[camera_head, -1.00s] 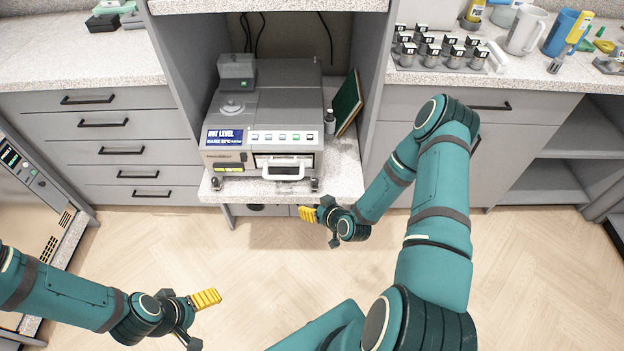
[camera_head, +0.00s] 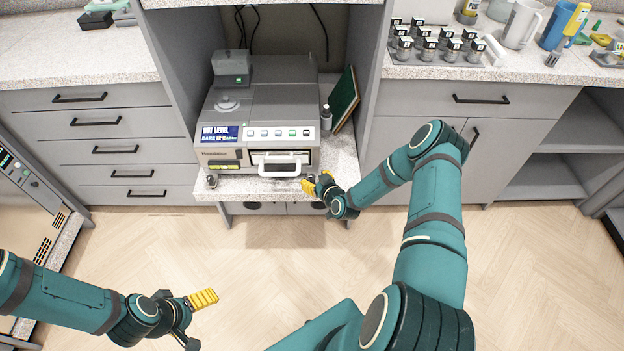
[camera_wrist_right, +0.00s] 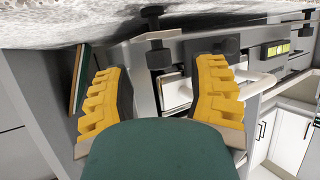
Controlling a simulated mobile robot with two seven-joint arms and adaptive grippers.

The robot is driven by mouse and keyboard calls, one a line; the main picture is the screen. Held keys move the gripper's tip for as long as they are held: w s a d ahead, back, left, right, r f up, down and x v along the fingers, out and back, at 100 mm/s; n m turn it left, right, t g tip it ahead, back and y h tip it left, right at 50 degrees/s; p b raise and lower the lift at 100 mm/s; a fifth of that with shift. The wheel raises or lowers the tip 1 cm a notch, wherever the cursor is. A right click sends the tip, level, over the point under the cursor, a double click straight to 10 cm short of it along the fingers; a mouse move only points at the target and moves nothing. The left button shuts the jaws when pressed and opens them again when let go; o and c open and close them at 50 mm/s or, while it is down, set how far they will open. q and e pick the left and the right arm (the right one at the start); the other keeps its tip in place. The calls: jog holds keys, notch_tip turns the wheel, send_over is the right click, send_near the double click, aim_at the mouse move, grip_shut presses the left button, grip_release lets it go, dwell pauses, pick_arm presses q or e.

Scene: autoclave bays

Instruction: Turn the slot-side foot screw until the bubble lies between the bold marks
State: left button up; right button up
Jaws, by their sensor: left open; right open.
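The grey tabletop machine (camera_head: 262,110) stands on the speckled pull-out shelf (camera_head: 250,190); its blue display (camera_head: 220,134) reads "NOT LEVEL". One foot screw (camera_head: 211,181) shows at its front left. The front-right foot is mostly hidden by my right gripper (camera_head: 318,184). In the right wrist view a dark knobbed foot screw (camera_wrist_right: 158,55) lies ahead between the open yellow fingers, apart from both; another foot (camera_wrist_right: 307,27) is at far right. My left gripper (camera_head: 203,299) is open and empty over the floor. A round fitting (camera_head: 228,104) sits on the machine's top; no bubble or bold marks are discernible.
A white front handle (camera_head: 280,164) sits close to my right gripper. A small bottle (camera_head: 326,118) and a green board (camera_head: 344,98) stand right of the machine. Cabinet walls flank the bay. The floor before it is clear.

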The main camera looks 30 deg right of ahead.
jog(key=shift+x, duration=1.4)
grip_shut()
jog(key=shift+r+m+h, duration=0.1)
jog(key=shift+m+h, duration=0.4)
jog(key=shift+h, duration=0.1)
jog(key=shift+a+m+h+p, duration=0.1)
jog(key=shift+m+h+p, duration=0.5)
jog(key=shift+m+h, duration=0.35)
jog(key=shift+m+g+h, duration=1.3)
jog(key=shift+m+h, duration=0.65)
jog(key=shift+h, duration=0.2)
jog(key=shift+s, duration=0.1)
